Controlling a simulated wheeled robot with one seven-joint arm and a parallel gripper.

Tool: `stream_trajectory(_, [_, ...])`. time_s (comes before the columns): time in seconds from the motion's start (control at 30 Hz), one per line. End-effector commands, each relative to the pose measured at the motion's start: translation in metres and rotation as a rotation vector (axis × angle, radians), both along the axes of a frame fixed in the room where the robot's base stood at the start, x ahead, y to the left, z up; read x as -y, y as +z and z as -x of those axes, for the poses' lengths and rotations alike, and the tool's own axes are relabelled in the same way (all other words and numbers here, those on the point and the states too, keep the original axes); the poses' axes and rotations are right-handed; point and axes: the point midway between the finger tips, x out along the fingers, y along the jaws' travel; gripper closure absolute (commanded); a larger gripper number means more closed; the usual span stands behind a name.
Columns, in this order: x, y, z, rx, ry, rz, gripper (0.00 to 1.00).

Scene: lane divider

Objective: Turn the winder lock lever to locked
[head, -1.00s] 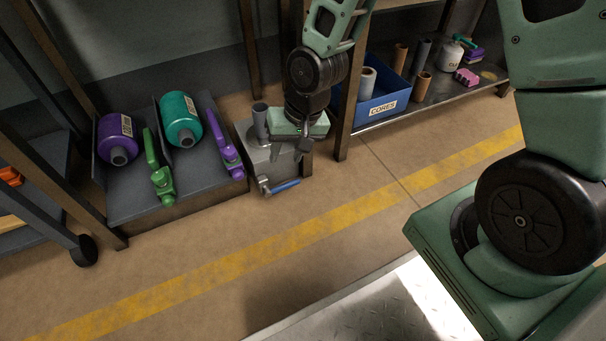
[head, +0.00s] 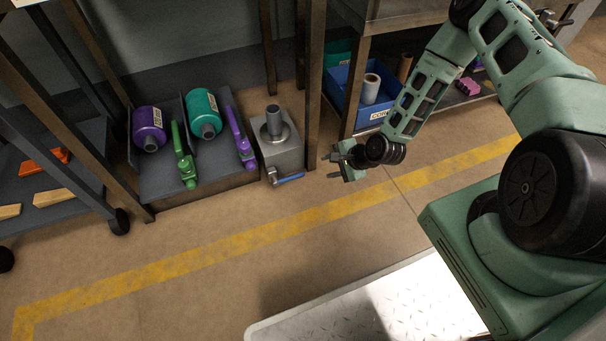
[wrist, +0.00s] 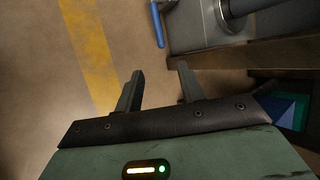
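The winder (head: 283,156) is a grey metal block on the floor with an upright grey spindle (head: 274,122) on a round flange. Its lock lever (head: 290,179) has a blue handle, low on the block's front face, pointing right in the head view. In the wrist view the blue handle (wrist: 157,25) shows at the top, beyond the fingertips. My gripper (head: 334,165) is to the right of the winder, low and apart from the lever. In the wrist view my gripper (wrist: 161,70) has its two fingers spread with nothing between them. I see no lock marking.
A dark rack (head: 178,203) left of the winder holds purple and teal bottles and green and purple tools. A shelf post (head: 313,90) stands just behind the winder's right side. A blue bin (head: 345,97) is on the right shelf. Floor in front, with a yellow line (head: 330,208), is clear.

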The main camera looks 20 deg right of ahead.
Motion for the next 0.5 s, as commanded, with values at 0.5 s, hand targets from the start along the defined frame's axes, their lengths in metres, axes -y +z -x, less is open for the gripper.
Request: stream_trajectory(0.5, [-0.042, -0.087, -0.054, 0.001, 0.005, 0.002, 0.61])
